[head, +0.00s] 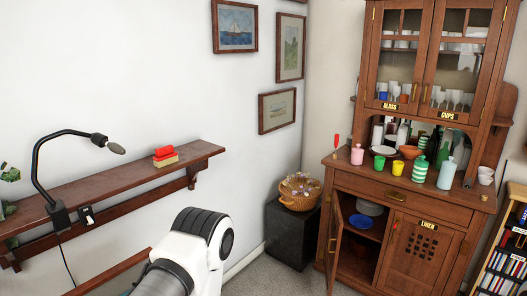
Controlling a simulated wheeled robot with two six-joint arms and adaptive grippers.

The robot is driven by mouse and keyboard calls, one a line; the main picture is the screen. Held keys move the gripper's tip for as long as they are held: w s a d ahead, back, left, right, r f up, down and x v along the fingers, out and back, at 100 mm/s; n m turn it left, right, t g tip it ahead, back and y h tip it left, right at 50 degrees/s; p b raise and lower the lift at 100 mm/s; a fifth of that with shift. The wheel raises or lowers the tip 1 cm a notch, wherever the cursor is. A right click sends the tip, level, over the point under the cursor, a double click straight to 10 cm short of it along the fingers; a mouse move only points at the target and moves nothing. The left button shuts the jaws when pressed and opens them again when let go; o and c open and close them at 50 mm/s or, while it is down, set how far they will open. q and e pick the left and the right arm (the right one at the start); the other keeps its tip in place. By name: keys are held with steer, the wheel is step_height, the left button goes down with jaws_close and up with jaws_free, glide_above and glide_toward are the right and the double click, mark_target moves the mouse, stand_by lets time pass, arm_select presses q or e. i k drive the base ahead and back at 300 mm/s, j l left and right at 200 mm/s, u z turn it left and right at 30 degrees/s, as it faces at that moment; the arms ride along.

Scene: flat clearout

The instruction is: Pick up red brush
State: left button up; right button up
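A red brush (165,152) with a tan lower part, which looks like bristles, lies on the brown wall shelf (110,178), right of the middle of its length. A white and black link of my own arm rises from the bottom edge, below and right of the shelf. Neither of my grippers shows, so I cannot see what they hold.
A black desk lamp (45,160) is at the shelf's left end. A wicker basket (298,196) stands on a black box (291,233) in the corner. A wooden cabinet (375,182) with one lower door open carries cups, bottles and a small red upright item (336,140).

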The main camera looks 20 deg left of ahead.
mark_target(166, 156)
steer(key=i+l, duration=0.1)
steer(key=i, duration=0.6)
steer(key=i+l, duration=0.15)
steer(key=i, duration=0.55)
steer(key=z, duration=0.05)
